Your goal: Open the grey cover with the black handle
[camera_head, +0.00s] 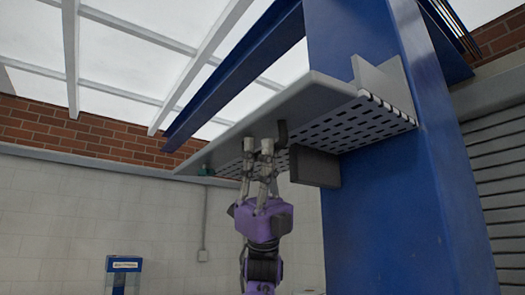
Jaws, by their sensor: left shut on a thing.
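The grey cover (305,97) is raised high beside the blue column, seen from below, with its flat plate running out to the left. The black handle (282,134) shows as a dark curved piece at the cover's near edge. My left gripper (258,147) reaches up from below on its purple wrist, with its fingers at the cover's edge beside the visible part of the handle. It is shut on the handle, though the fingers hide most of the grip. My right gripper is out of view.
A blue column (385,190) stands close on the right. A perforated strip (350,122) and a dark grey block (315,167) are under the cover. A blue beam (235,72) slants overhead. A blue-framed stand (123,270) is at the lower left. The air left of the arm is free.

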